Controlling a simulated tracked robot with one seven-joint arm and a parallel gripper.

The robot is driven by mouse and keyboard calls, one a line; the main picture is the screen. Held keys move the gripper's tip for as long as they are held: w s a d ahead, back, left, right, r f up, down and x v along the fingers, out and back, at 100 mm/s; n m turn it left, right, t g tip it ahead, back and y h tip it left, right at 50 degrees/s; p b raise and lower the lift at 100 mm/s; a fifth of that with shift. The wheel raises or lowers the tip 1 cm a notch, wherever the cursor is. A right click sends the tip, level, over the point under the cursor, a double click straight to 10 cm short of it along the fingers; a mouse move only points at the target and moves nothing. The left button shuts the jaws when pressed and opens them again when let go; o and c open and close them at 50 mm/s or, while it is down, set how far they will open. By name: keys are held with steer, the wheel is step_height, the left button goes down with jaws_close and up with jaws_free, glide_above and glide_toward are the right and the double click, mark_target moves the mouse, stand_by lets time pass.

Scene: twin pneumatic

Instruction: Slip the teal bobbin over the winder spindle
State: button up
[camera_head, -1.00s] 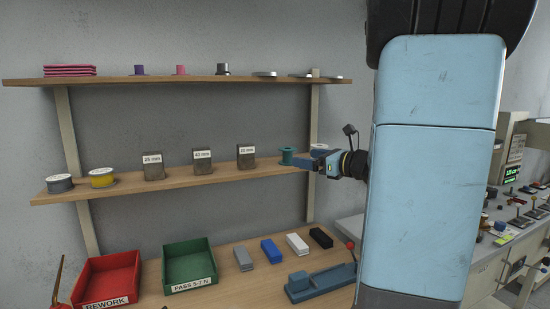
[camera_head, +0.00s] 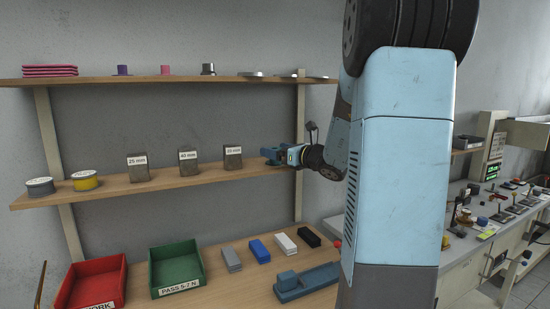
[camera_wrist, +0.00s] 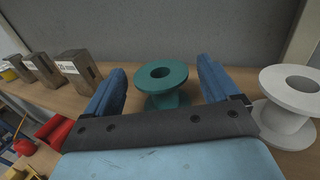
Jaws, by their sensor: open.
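The teal bobbin (camera_wrist: 162,84) stands upright on the middle shelf, its flange and dark centre hole seen from above in the wrist view. My gripper (camera_wrist: 162,66) is open, with one blue finger on each side of the bobbin. Some room shows between each finger and the flange, and nothing is held. In the head view my gripper (camera_head: 269,156) is at the right end of the middle shelf and hides the bobbin. I cannot pick out the winder spindle with certainty in either view.
A white bobbin (camera_wrist: 289,105) stands close to the right finger. Labelled blocks (camera_head: 233,158) and two spools (camera_head: 85,181) stand left along the middle shelf (camera_head: 150,184). Below are a red bin (camera_head: 93,286) and a green bin (camera_head: 176,270). A bench (camera_head: 465,250) with several devices is at right.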

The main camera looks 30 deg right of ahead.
steer(key=shift+x, duration=1.85)
steer(key=shift+c, duration=0.2)
steer(key=c, duration=1.1)
